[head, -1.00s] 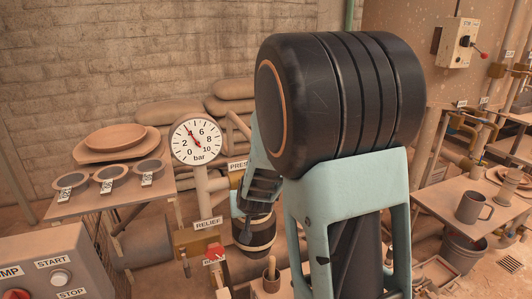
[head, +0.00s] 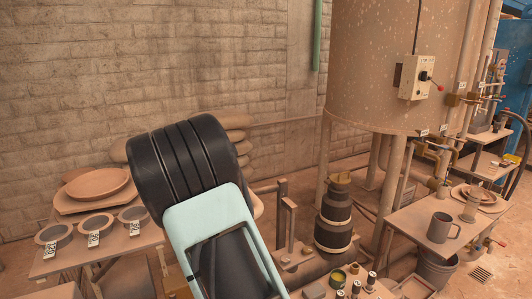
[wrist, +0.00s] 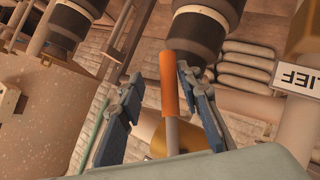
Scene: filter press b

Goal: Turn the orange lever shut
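The orange lever (wrist: 168,84) shows in the wrist view as an orange grip on a light metal stem. It stands out from a brass-coloured part (wrist: 188,134) low in the picture. My gripper (wrist: 158,74) is open, with one blue-grey finger on each side of the lever. The lever lies closer to the right finger; I cannot tell whether they touch. In the head view my arm covers the lower middle, and neither the lever nor my gripper can be made out.
A RELIEF sign (wrist: 298,80) shows upside down at the wrist view's right. In the head view, a table with bowls (head: 93,231) is left, a black-and-tan cylinder (head: 334,217) right of my arm, a large tank (head: 372,70) behind.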

